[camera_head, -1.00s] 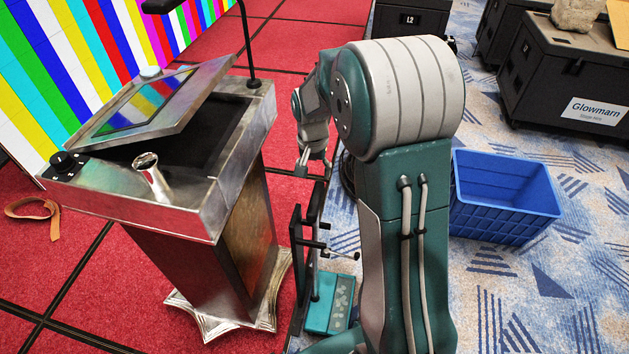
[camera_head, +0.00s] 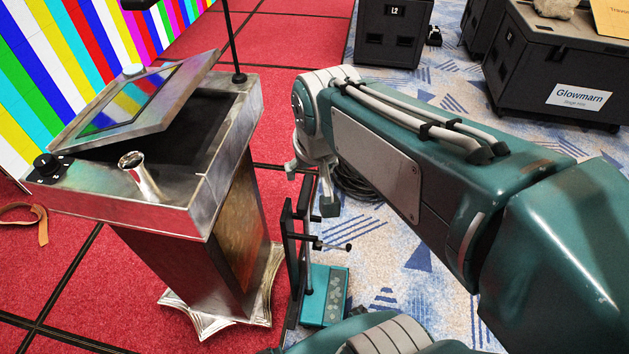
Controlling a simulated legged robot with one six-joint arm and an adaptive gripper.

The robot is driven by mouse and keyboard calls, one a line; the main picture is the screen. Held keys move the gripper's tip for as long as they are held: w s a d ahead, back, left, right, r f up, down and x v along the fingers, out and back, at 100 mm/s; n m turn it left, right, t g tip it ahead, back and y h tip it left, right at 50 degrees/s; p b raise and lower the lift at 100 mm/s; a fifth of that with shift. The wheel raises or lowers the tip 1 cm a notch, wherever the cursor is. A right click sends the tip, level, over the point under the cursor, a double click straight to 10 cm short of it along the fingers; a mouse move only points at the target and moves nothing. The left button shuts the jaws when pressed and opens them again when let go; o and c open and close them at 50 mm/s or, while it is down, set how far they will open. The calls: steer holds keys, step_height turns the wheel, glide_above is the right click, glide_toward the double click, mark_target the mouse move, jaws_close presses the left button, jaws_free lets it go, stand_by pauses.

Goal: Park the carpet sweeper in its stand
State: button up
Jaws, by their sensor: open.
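The carpet sweeper (camera_head: 326,298) has a teal, box-shaped head with pale markings on top. It stands on the floor right of the lectern, with a dark upright handle rising from it. A dark upright frame (camera_head: 291,262), which looks like the stand, is close on its left. A thin bar with a knob sticks out to the right above the head. I cannot tell whether sweeper and frame touch. My gripper (camera_head: 311,190) is open, fingers pointing down, over the top of the handle and frame. It partly covers the handle's top, and nothing shows clearly between the fingers.
A metal lectern (camera_head: 190,210) with a tilted screen, a cup-like metal piece and a wide base stands close on the left. Coiled black cable (camera_head: 355,185) lies behind my gripper. Black cases (camera_head: 560,85) stand at the back right. An orange strap (camera_head: 38,225) lies far left.

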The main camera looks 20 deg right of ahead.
steer(key=s+a+r+n+t, duration=0.1)
steer(key=s+n, duration=0.1)
steer(key=s, duration=0.5)
steer(key=shift+s+t, duration=0.2)
steer(key=shift+t, duration=0.1)
